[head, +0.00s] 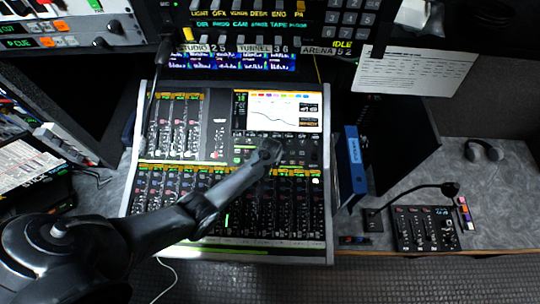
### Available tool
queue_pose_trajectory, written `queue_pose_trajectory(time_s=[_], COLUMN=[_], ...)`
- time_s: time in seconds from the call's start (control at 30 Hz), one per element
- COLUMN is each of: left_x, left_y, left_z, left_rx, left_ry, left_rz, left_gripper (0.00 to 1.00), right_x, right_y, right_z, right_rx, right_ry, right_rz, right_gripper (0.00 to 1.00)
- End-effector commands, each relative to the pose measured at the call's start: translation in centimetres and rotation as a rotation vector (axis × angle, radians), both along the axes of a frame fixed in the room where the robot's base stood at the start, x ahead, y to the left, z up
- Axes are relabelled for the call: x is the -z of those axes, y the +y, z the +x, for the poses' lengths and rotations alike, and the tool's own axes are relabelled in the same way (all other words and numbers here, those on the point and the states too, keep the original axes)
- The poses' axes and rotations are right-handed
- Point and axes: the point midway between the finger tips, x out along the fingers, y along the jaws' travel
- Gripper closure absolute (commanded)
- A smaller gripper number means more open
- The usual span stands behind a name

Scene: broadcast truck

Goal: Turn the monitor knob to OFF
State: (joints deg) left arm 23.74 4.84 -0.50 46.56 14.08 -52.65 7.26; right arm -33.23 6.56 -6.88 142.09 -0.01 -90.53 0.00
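My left arm reaches in from the lower left across the mixing console (329,215). My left gripper (272,150) is over the middle of the console, just below its lit screen (285,112). The gripper is dark and small here, and I cannot tell whether its fingers are open or touching a control. Small knobs (300,152) sit to its right below the screen. I cannot read which one is the monitor knob or where it points; the gripper may hide it. Larger black knobs (113,26) show on the panel at upper left. My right gripper is not in view.
A blue binder (353,165) stands upright right of the console. A small mixer (425,230) with a gooseneck microphone (415,190) and headphones (484,150) lie on the right desk. Labelled panels (260,30) overhang the console's back. The grey desk at right has free room.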

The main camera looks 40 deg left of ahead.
Motion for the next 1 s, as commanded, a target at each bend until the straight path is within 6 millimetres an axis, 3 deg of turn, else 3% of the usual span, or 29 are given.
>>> queue_pose_trajectory(time_s=[0.37,0.4,0.53,1.0], left_x=[-0.09,-0.09,-0.07,-0.84], left_y=[0.0,0.0,0.0,-0.16], left_z=[0.09,0.09,0.06,-0.22], left_rx=[-0.005,-0.005,-0.005,-0.003], left_ry=[-0.003,-0.003,-0.002,-0.002], left_rz=[-0.001,-0.001,-0.001,0.0], left_gripper=[0.93,0.56,0.37,0.37], right_x=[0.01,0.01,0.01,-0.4], right_y=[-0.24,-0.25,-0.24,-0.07], right_z=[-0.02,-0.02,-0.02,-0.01], right_rx=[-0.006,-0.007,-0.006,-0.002], right_ry=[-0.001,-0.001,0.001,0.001], right_rz=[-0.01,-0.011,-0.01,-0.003], right_gripper=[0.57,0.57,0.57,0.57])
